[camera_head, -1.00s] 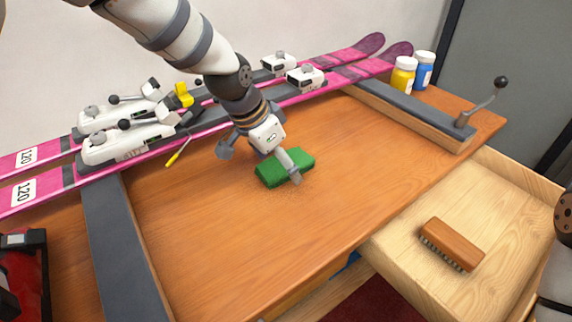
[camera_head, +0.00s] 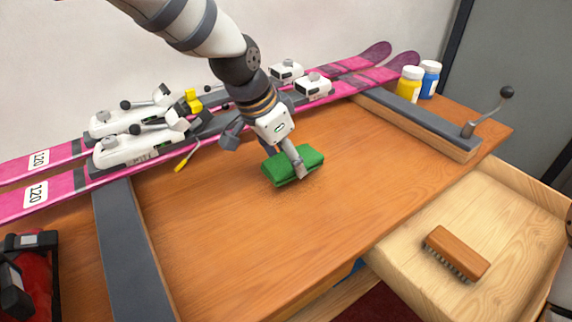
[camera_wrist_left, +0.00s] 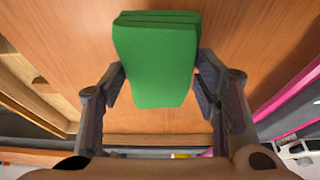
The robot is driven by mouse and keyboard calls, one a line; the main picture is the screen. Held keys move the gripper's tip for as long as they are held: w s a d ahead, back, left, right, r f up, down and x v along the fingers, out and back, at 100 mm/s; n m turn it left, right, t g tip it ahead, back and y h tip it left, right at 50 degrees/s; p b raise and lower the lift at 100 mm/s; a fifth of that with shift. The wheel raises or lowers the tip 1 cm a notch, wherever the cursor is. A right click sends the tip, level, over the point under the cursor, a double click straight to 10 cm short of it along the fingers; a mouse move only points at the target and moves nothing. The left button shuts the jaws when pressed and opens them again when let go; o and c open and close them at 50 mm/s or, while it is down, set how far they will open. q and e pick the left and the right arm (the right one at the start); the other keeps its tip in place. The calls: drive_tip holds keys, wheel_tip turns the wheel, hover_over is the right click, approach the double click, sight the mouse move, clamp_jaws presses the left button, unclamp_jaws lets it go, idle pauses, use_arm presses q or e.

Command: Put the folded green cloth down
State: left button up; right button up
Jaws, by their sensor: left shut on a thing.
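The folded green cloth (camera_head: 290,168) is a thick, layered pad over the middle of the wooden bench top. My left gripper (camera_head: 283,164) reaches down over it from the upper left and is shut on it. In the left wrist view the cloth (camera_wrist_left: 157,62) sits between the two fingers (camera_wrist_left: 158,88), one pressed on each side, with its folded layers at the far edge. The cloth looks slightly tilted, with bench surface around it. I cannot tell whether its underside touches the bench.
Pink skis (camera_head: 60,200) with bindings lie along the back of the bench (camera_head: 230,260). A yellow-handled screwdriver (camera_head: 184,162) lies near them. Yellow (camera_head: 409,85) and blue (camera_head: 430,80) bottles stand at back right. An open drawer (camera_head: 400,255) holds a brush (camera_head: 456,253).

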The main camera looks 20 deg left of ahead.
use_arm(q)
drive_tip(key=s+d+r+p, duration=0.1)
drive_tip(key=s+d+r, duration=0.4)
drive_tip(key=s+r, duration=0.55)
drive_tip(key=a+f+n+y, duration=0.1)
drive_tip(key=a+f+n, duration=0.1)
drive_tip(key=f, duration=0.1)
drive_tip(key=a+f+n+y, duration=0.1)
drive_tip(key=a+f+n, duration=0.2)
drive_tip(key=a+f+n+t, duration=0.1)
drive_tip(key=a+f+n, duration=0.1)
drive_tip(key=a+f, duration=0.1)
drive_tip(key=shift+w+f+y, duration=0.15)
drive_tip(key=shift+w+y, duration=0.1)
drive_tip(key=shift+y, duration=0.15)
drive_tip(key=shift+n, duration=0.3)
use_arm(e)
drive_tip(key=shift+w+r+t, duration=0.5)
drive_tip(key=shift+w+r, duration=0.45)
drive_tip(key=shift+w, duration=0.1)
